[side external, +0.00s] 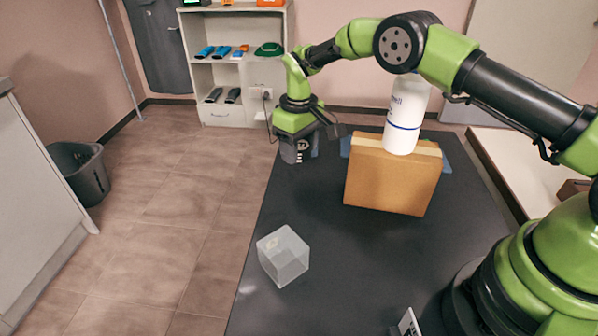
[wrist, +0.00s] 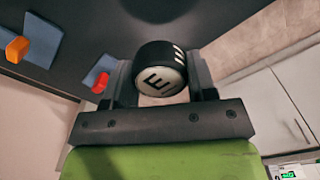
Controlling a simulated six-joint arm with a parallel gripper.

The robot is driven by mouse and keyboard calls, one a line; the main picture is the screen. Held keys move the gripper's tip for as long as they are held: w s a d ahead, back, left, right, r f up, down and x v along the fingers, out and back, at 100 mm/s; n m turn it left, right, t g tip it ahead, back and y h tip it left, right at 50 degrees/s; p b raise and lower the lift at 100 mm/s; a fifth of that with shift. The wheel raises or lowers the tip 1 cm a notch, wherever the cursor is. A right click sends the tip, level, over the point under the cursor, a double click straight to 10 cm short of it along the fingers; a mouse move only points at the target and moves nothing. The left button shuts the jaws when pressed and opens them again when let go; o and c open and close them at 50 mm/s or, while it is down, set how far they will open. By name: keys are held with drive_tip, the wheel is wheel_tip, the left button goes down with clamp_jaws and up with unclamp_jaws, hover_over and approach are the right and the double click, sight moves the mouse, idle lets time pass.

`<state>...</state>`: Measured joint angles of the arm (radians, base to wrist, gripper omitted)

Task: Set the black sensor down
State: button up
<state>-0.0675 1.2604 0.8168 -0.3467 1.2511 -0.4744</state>
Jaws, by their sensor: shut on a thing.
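The black sensor (wrist: 158,70) is a short black cylinder with a pale round end marked with a dark letter and white marks on its side. It sits between the two fingers of my gripper (wrist: 160,82) in the wrist view. In the side view my gripper (side external: 306,133) points down near the far left part of the dark table (side external: 335,262), shut on the sensor (side external: 289,153). The fingers partly hide it there. I cannot tell whether its underside touches the table.
A cardboard box (side external: 390,182) with a white bottle (side external: 406,118) on it stands right of my gripper. A translucent cube (side external: 283,256) lies nearer the front. Blue pieces with orange parts (wrist: 42,40) lie on the table. The table's middle left is clear.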

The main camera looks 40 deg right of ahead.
sight(299, 179)
drive_tip(key=shift+f, duration=3)
drive_tip(key=shift+f, duration=0.15)
drive_tip(key=o, duration=1)
drive_tip(key=shift+c, duration=0.2)
